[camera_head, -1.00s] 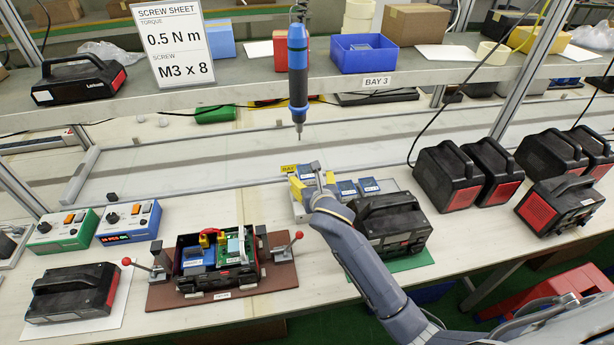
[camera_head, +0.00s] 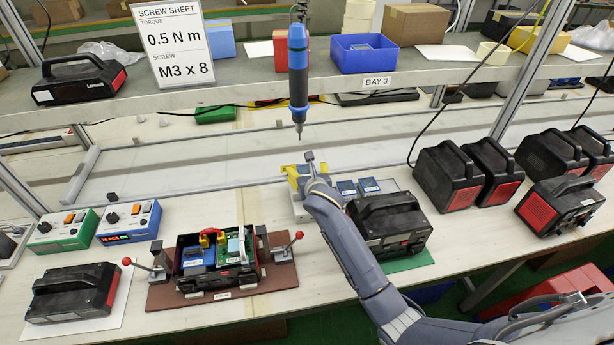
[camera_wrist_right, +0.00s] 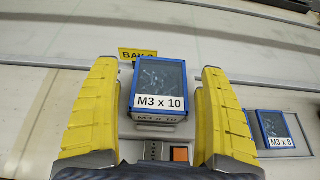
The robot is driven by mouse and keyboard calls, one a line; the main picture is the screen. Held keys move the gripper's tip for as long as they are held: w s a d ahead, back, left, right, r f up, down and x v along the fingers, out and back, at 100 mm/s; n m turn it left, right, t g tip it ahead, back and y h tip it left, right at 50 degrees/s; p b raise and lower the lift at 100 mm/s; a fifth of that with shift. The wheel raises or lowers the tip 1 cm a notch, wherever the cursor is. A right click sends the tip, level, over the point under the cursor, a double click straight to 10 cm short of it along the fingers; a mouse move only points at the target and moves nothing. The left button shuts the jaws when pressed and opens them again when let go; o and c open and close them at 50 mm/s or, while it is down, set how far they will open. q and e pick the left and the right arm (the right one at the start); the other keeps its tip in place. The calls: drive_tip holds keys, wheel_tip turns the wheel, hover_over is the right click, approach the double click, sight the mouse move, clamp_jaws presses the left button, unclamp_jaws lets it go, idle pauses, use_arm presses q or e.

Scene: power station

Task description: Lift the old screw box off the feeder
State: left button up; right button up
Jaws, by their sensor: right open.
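The screw box (camera_wrist_right: 159,90), blue-rimmed with a clear top over screws and labelled M3 x 10, sits on the feeder (camera_wrist_right: 138,150) in the right wrist view. My right gripper (camera_wrist_right: 158,95) is open, with one yellow finger on each side of this box and a gap at both sides. In the head view the right gripper (camera_head: 300,178) is over the feeder's left end and hides the box. Another box (camera_wrist_right: 276,130), labelled M3 x 8, stands to the right; two blue boxes show there in the head view (camera_head: 358,187). My left gripper is not in view.
A black power station (camera_head: 388,225) stands close to the right of my forearm. A powered screwdriver (camera_head: 298,70) hangs above and behind the gripper. A brown fixture (camera_head: 222,285) holds an open unit at the left. The bench behind the feeder is mostly clear.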

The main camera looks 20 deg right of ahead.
drive_tip(key=c, duration=1.3)
drive_tip(key=shift+r, duration=0.1)
